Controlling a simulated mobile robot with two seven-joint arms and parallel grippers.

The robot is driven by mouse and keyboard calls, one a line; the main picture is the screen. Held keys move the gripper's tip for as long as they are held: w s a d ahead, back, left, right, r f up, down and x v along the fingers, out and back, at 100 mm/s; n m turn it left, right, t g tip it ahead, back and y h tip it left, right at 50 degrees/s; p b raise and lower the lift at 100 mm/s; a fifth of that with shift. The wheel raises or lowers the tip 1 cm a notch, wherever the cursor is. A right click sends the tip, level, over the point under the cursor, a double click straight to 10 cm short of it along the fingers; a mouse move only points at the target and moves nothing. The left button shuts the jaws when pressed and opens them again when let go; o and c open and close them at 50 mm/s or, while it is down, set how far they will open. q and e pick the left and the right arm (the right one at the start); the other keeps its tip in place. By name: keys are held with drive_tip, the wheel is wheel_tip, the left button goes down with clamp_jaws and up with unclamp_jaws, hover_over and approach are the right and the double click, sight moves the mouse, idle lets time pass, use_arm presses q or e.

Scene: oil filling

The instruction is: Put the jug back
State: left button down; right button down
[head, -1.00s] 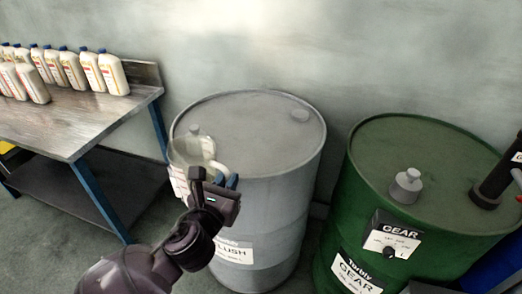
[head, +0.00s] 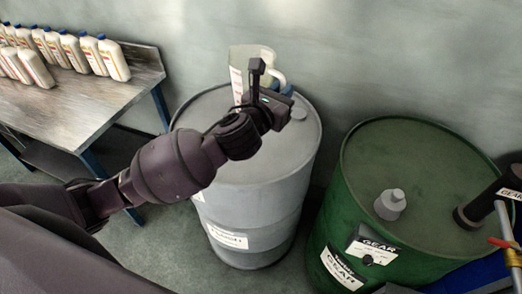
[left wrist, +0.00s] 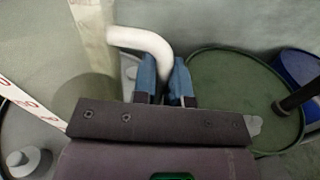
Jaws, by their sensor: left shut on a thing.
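The jug (head: 238,66) is a clear, pale vessel with a white handle and a red-marked strip. In the head view it shows above the far part of the grey drum (head: 265,160); I cannot tell whether it touches the lid. My left gripper (head: 284,92) is shut on the jug's handle. In the left wrist view the blue fingertips (left wrist: 166,82) close around the lower end of the white handle (left wrist: 145,40), and the jug's body (left wrist: 92,75) is at the left. My forearm hides part of the drum. My right gripper is not in view.
A green drum (head: 440,215) labelled GEAR stands right of the grey drum, with a grey cap (head: 390,204) and a dark pipe fitting (head: 485,205) on top. A workbench (head: 100,110) with several white bottles (head: 113,60) stands at the left. The wall is behind.

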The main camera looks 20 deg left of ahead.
use_arm(q)
drive_tip(key=shift+w+f, duration=0.1)
drive_tip(key=shift+f, duration=0.15)
wheel_tip(320, 180, down, 19)
drive_tip(key=b, duration=0.2)
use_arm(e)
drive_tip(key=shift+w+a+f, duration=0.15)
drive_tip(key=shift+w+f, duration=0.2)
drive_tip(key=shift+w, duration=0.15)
use_arm(q)
drive_tip(key=shift+f+b, duration=0.25)
drive_tip(key=shift+b, duration=0.1)
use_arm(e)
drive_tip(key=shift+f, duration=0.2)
use_arm(q)
drive_tip(key=c, duration=1.1)
unclamp_jaws()
drive_tip(key=shift+c, duration=0.2)
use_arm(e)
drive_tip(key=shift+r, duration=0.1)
